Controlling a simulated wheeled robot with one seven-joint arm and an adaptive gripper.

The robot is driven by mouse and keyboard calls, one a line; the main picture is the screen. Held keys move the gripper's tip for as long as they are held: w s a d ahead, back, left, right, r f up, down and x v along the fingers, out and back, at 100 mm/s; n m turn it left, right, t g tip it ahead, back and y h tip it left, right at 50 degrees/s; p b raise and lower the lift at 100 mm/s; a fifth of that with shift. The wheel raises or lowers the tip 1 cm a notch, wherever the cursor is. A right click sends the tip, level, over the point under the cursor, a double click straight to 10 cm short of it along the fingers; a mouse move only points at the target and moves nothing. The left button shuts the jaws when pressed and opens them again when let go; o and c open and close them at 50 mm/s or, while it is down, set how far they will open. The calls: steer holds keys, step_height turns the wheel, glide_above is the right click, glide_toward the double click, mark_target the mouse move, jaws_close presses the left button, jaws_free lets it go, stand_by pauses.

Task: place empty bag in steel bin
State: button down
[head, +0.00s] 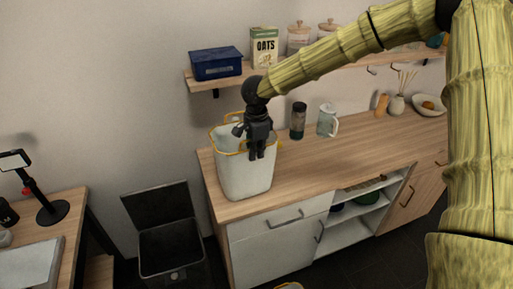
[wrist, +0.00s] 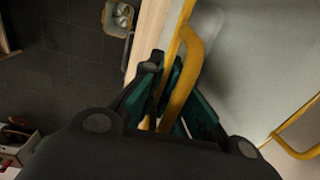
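The bag (head: 243,180) is a white, open-topped tote with yellow trim and handles. It stands upright on the left end of the wooden counter. My gripper (head: 257,153) points down at the bag's rim. In the wrist view my gripper's fingers (wrist: 166,66) are close together, with the bag's yellow rim between them. A yellow handle loop crosses in front of the right finger, and the pale bag wall (wrist: 235,70) lies to the right. The steel bin (head: 172,247) is on the floor left of the counter, its dark lid raised. The bag's inside is mostly hidden.
A shelf (head: 283,74) above holds a blue box (head: 216,63) and an oats carton (head: 264,46). A desk (head: 70,215) stands left of the bin. A small filled container (wrist: 118,18) sits on the floor.

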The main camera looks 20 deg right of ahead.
steer(key=shift+s+f, duration=0.15)
steer(key=shift+f, duration=0.3)
steer(key=c, duration=1.6)
jaws_free()
steer(key=shift+c, duration=0.2)
steer(key=shift+f+b, duration=0.15)
steer(key=shift+b, duration=0.8)
